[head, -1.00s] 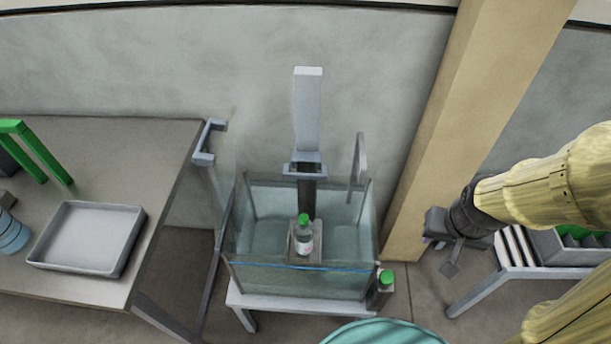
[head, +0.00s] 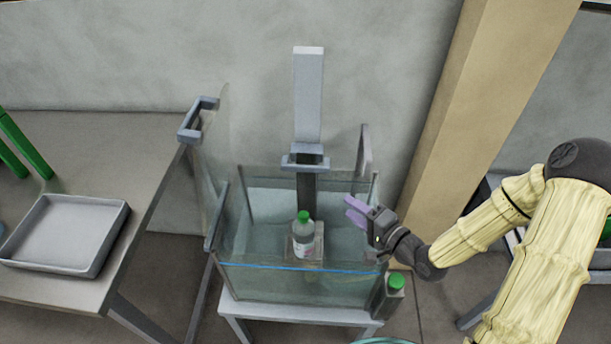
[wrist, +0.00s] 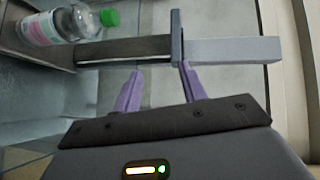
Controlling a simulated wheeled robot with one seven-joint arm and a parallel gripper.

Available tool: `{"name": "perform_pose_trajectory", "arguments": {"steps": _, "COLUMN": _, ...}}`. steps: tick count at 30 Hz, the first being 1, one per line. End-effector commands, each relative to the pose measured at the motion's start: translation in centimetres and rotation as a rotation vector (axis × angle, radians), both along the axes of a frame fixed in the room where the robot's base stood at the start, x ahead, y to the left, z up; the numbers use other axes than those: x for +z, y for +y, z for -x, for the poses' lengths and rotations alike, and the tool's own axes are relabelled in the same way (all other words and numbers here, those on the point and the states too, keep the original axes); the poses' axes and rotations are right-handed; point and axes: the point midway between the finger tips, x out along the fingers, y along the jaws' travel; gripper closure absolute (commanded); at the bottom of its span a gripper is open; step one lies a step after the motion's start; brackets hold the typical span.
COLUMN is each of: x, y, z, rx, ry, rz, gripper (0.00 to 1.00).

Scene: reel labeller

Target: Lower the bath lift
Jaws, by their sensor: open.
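The bath lift has a dark post (head: 307,190), a grey crossbar handle (head: 304,162) and a pale upright column (head: 308,95) above it. A clear bottle (head: 303,243) with a green cap and a pinkish label stands upright on the lift's small platform (head: 319,240), inside the glass tank (head: 255,282). My gripper (head: 352,209), with purple fingers, is open and empty over the tank's right side, right of the post. In the wrist view the open fingers (wrist: 161,68) point toward the crossbar (wrist: 176,40), apparently apart from it. The bottle (wrist: 70,25) lies left there.
A clear panel (head: 212,145) with a grey handle (head: 197,118) stands at the tank's left. A grey upright plate (head: 364,152) rises at its back right. A green-capped container (head: 394,285) is beside the tank. The left table holds a grey tray (head: 65,232).

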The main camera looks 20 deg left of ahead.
Motion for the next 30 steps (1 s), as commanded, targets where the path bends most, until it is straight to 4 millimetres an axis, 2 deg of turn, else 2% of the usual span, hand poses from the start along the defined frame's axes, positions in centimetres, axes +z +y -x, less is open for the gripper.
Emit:
{"name": "perform_pose_trajectory", "arguments": {"steps": 3, "x": 0.6, "y": 0.4, "z": 0.2, "rx": -0.005, "ry": 0.019, "rz": -0.15, "gripper": 0.58}}
{"name": "perform_pose_trajectory", "arguments": {"steps": 5, "x": 0.9, "y": 0.5, "z": 0.2, "rx": -0.005, "ry": 0.022, "rz": -0.177, "gripper": 0.58}}
{"name": "perform_pose_trajectory", "arguments": {"steps": 17, "x": 1.1, "y": 0.8, "z": 0.0, "rx": -0.005, "ry": 0.019, "rz": -0.179, "gripper": 0.58}}
{"name": "perform_pose_trajectory", "arguments": {"steps": 23, "x": 1.1, "y": 2.6, "z": -1.0, "rx": -0.002, "ry": 0.018, "rz": -0.178, "gripper": 0.58}}
{"name": "perform_pose_trajectory", "arguments": {"steps": 30, "x": 1.1, "y": 6.2, "z": -3.2, "rx": -0.004, "ry": 0.019, "rz": -0.179, "gripper": 0.58}}
